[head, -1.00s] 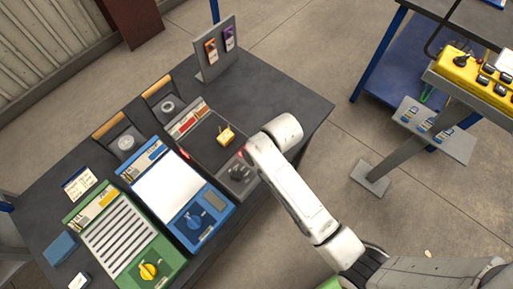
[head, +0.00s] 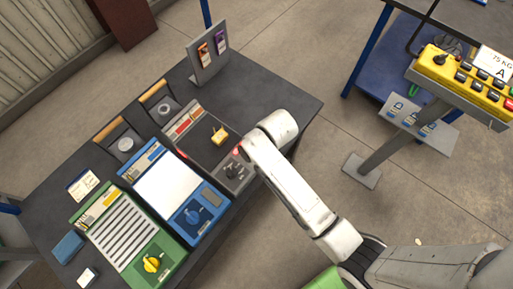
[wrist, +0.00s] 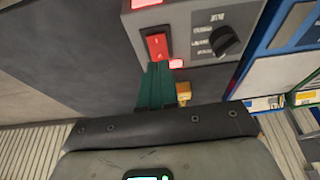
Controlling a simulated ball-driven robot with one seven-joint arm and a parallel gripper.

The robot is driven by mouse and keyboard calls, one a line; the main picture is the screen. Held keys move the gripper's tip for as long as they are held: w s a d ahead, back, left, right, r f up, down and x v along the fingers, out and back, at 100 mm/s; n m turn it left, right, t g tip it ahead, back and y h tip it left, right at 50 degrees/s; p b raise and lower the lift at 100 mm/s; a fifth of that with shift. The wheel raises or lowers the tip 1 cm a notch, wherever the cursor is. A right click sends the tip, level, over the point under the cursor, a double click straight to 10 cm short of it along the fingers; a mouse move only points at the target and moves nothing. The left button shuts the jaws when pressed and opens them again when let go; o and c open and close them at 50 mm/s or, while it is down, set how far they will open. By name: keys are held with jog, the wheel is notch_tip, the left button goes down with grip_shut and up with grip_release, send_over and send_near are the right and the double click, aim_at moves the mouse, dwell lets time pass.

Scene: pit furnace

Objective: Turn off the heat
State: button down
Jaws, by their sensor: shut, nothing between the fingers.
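The grey hot plate (head: 205,148) with a dark top and red-marked label stands on the table, with a small yellow block (head: 220,135) on it. Its front panel carries a black knob (head: 233,171), also in the wrist view (wrist: 224,40). The wrist view shows a red rocker switch (wrist: 157,45) left of the knob and a lit red light (wrist: 176,63). My gripper (wrist: 158,68) is shut and empty, its green fingertips just below the switch. I cannot tell whether they touch it. In the head view my arm hides the fingers.
A blue unit (head: 172,190) with a white top and a green unit (head: 120,232) with a slatted top and yellow knob stand beside the grey one. A card stand (head: 207,58) is at the back. A yellow button box (head: 465,75) is at right, beyond open floor.

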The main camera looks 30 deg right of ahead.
jog(key=v, duration=0.9)
jog(key=shift+r+b, duration=0.4)
jog(key=shift+d, duration=0.1)
